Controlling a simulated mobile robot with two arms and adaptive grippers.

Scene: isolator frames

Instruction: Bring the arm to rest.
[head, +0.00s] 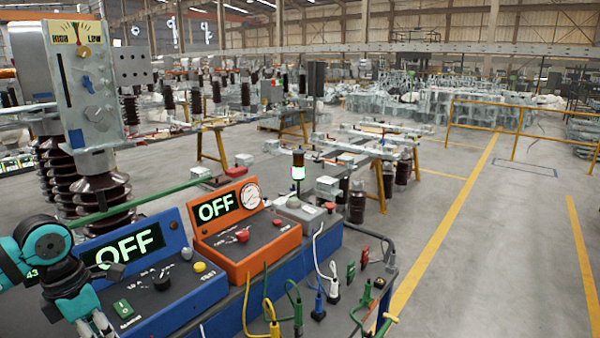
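My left arm, teal and dark grey, comes in at the lower left of the head view. My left gripper (85,278) appears to be its dark end, in front of the blue control box (180,290) that shows OFF. Its fingers are small and unclear, so I cannot tell whether they are open or shut. A green rod (150,198) runs from just above the arm up to the right; I see no clear grip on it. My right arm and gripper are not in view.
An orange box (245,235) with OFF and a gauge stands beside the blue one. Colored cables and plugs (298,312) cover the bench's right part. A grey panel (85,85) and brown insulators (100,195) stand behind. Floor (480,270) at the right is clear, with a yellow railing (515,130) beyond.

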